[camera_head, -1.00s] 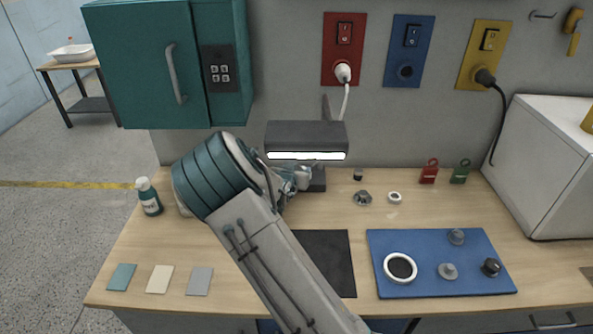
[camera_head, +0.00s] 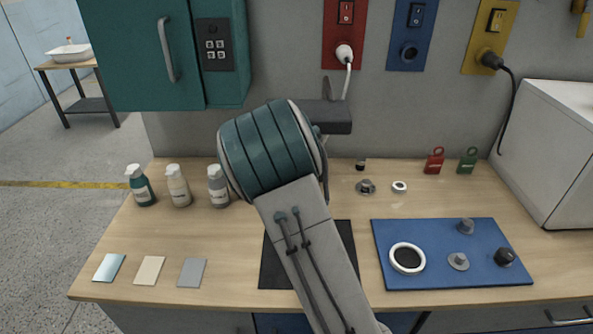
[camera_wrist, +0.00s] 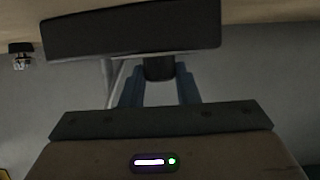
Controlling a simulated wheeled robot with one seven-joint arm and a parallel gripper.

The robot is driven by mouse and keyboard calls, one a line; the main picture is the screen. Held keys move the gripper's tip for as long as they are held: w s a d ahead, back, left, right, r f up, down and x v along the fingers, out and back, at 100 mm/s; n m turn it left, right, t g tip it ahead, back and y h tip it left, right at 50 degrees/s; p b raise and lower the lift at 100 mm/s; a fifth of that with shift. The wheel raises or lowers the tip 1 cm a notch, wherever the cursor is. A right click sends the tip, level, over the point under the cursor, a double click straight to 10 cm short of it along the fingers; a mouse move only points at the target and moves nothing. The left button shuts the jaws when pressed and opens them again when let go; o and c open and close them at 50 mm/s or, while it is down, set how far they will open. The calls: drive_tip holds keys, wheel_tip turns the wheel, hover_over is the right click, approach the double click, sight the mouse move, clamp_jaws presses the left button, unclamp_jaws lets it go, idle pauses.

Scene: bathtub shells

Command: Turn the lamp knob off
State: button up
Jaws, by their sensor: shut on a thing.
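The lamp's dark head (camera_head: 336,116) shows in the head view behind my arm, against the wall. No lit strip shows on its visible part; the rest is hidden by my arm. In the wrist view, a wide dark lamp part (camera_wrist: 130,32) crosses the top; I cannot tell whether it is the base or the head. My gripper (camera_wrist: 159,92) points at it, with its blue fingers on both sides of a short dark knob (camera_wrist: 158,68) and shut on it. In the head view, my arm hides the gripper and the knob.
A blue mat (camera_head: 385,240) with knobs and a white ring lies at the right. A teal cabinet (camera_head: 135,55) hangs at upper left. A white box (camera_head: 560,150) stands at far right.

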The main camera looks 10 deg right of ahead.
drive_tip(key=shift+d+f+n+y+b, duration=0.15)
drive_tip(key=shift+n+y+b, duration=0.35)
drive_tip(key=shift+b, duration=0.75)
drive_tip(key=shift+d+f+n+y+b, duration=0.15)
drive_tip(key=shift+n+y+b, duration=0.35)
drive_tip(key=shift+b, duration=0.7)
drive_tip(key=shift+r+n+t+y+b, duration=0.25)
drive_tip(key=shift+n+y+b, duration=0.25)
drive_tip(key=shift+y+b, duration=0.35)
drive_tip(key=shift+d+r+n+y, duration=0.1)
drive_tip(key=shift+r+n+y, duration=0.05)
drive_tip(key=shift+n+y, duration=0.5)
drive_tip(key=shift+p, duration=0.4)
drive_tip(key=shift+n+y+p, duration=0.55)
drive_tip(key=shift+y+p, duration=0.15)
drive_tip(key=o, duration=1)
drive_tip(key=shift+c, duration=0.2)
drive_tip(key=shift+s, duration=0.1)
